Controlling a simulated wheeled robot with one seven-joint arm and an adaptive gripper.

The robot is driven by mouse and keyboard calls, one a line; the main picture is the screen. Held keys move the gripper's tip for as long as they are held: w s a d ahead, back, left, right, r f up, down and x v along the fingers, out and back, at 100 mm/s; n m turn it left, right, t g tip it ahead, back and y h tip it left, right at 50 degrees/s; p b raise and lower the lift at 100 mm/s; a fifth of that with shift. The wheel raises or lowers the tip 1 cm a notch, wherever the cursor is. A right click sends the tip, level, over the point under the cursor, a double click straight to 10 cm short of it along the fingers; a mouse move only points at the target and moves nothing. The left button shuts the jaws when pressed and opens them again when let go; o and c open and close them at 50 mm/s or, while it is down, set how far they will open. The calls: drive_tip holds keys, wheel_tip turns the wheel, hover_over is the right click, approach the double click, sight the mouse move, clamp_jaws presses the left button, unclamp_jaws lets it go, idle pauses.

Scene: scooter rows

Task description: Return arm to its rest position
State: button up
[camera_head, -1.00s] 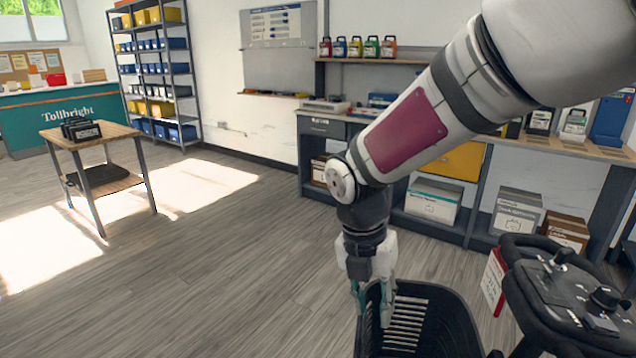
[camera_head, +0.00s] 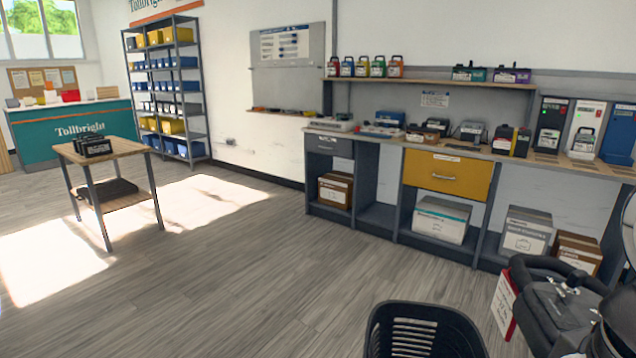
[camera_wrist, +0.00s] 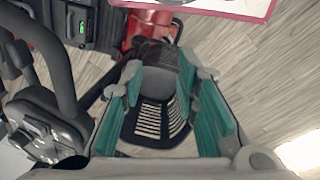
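My arm shows only as a dark and grey part at the lower right edge of the head view; my gripper is out of that view. In the wrist view my gripper (camera_wrist: 168,76) is open, its two teal-padded fingers wide apart with nothing held between them. Beyond the fingers lies the black slotted basket (camera_wrist: 160,118), apart from them. The basket also shows at the bottom of the head view (camera_head: 424,312), cut off by the frame edge; I see nothing in its visible part.
The scooter's black handlebar console (camera_head: 556,302) stands right of the basket. A workbench with a yellow drawer (camera_head: 447,175) and several battery packs runs along the back wall. A small wooden table (camera_head: 128,147) stands at left. The floor between is clear.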

wheel_tip(320, 180, up, 22)
drive_tip(key=s+m+t+p, duration=0.1)
drive_tip(key=t+p, duration=0.2)
drive_tip(key=p, duration=1.7)
drive_tip(key=shift+a+f+t, duration=0.2)
drive_tip(key=shift+f+t, duration=0.05)
drive_tip(key=shift+t, duration=0.05)
